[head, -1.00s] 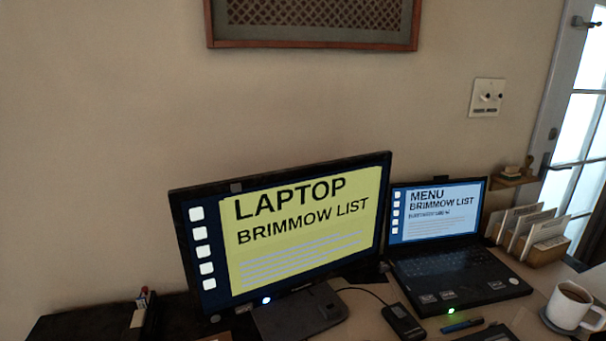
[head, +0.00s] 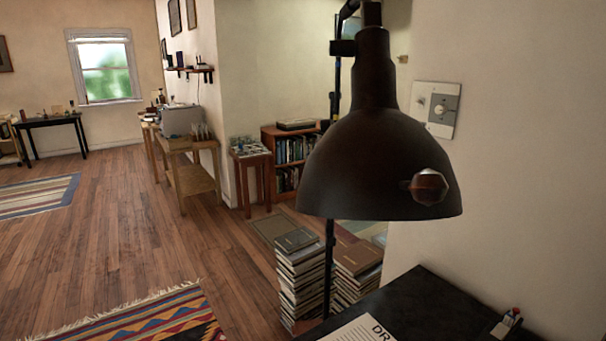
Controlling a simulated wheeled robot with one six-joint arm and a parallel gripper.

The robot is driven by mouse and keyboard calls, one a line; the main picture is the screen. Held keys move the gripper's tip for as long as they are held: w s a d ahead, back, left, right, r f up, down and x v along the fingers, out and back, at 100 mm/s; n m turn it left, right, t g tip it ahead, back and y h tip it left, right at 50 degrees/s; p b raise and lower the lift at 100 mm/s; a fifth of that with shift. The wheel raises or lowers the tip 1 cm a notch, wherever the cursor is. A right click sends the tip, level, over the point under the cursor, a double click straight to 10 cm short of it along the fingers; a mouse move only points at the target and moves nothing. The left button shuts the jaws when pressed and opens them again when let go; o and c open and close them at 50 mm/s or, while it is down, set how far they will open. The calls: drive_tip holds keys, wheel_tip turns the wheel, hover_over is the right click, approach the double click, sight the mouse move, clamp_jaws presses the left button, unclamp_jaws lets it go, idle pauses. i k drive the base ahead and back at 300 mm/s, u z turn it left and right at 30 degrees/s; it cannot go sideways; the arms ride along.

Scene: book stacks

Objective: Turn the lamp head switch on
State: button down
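A dark metal lamp head (head: 375,165) hangs close in front of me in the head view, right of centre, its shade opening downward. A faceted brown-red switch knob (head: 429,187) sticks out of the lower right of the shade. No glow shows under the shade. The lamp's dark pole (head: 330,250) stands behind the head and runs down past the book stacks. My gripper is not in view.
A wall plate with knobs (head: 436,108) is on the wall at right. A black desk (head: 430,310) with a printed sheet (head: 362,330) lies below. Book stacks (head: 300,270) stand beside the pole. Wooden floor (head: 110,225) is open at left.

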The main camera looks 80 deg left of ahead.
sight(346, 48)
drive_tip(key=u, duration=2)
